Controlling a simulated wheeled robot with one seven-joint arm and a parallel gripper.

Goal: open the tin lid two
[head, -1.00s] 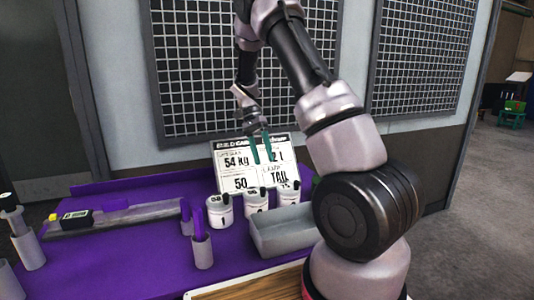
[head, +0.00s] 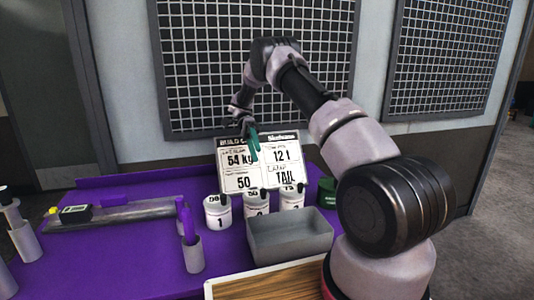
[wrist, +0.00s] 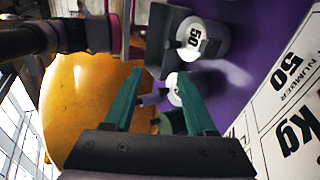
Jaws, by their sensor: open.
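Three white tins with numbered lids stand in a row below the card in the head view. The left tin is marked 1 (head: 217,213). The middle tin (head: 256,204) has its lower front mark partly hidden by the grey bin. The right tin (head: 292,198) is also partly hidden. Dark tabs show at the lid edges, and the lids appear on. My gripper (head: 253,146), with teal fingers, hangs above the tins in front of the card. In the wrist view my gripper (wrist: 158,88) is open and empty.
A grey bin (head: 290,242) stands before the tins. A printed card (head: 243,181) leans behind them. A dark green can (head: 327,192) is to their right, a grey cup (head: 193,255) with purple sticks to the left. Purple table (head: 130,235) is open at front left.

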